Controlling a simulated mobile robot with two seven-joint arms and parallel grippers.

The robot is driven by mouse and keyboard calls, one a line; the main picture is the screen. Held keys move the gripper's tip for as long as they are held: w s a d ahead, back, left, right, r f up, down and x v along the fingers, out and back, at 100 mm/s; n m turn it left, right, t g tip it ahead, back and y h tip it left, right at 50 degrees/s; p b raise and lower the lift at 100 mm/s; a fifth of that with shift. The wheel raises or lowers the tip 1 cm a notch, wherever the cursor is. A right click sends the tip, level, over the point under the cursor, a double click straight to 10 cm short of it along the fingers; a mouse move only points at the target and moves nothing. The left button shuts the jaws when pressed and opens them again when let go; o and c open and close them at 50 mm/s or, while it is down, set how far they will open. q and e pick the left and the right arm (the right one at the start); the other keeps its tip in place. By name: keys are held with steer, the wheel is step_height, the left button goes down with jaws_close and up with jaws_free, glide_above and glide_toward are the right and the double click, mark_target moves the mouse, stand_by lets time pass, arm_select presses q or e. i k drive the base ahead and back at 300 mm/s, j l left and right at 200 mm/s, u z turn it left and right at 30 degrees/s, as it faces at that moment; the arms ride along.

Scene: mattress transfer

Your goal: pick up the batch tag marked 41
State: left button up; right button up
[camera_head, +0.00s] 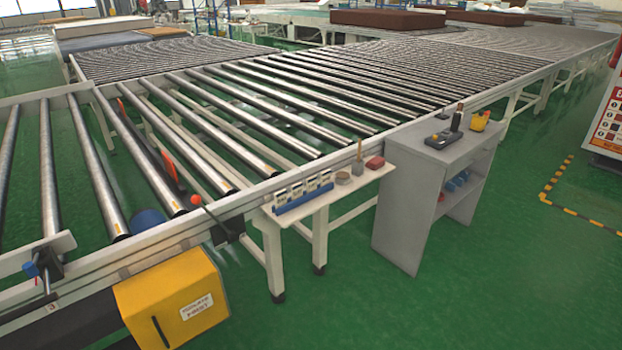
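Several white batch tags (311,184) with dark print stand in a row in a blue rack (304,200). The rack sits on a narrow white shelf (338,193) at the side of the roller conveyor. The print on the tags is too small to read, so I cannot tell which one is marked 41. Neither of my grippers shows in the head view.
Right of the rack on the shelf are a round grey item (342,178), a stamp-like item (358,167) and a red item (375,163). A grey cabinet (424,190) stands beside the shelf. A yellow box (172,302) hangs at front left. Green floor is clear at front right.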

mark_target(311, 181)
steer(key=i+l+u, duration=0.1)
steer(key=i+l, duration=0.2)
steer(key=i+l+u, duration=0.1)
steer(key=i+l, duration=0.15)
steer(key=l, duration=0.15)
steer(key=i+l+u, duration=0.1)
steer(key=i+l, duration=0.2)
steer(key=i+l+u, duration=0.1)
steer(key=i+l, duration=0.15)
steer(key=l, duration=0.3)
steer(key=i+l+u, duration=0.15)
steer(key=l, duration=0.25)
steer(key=i, duration=0.05)
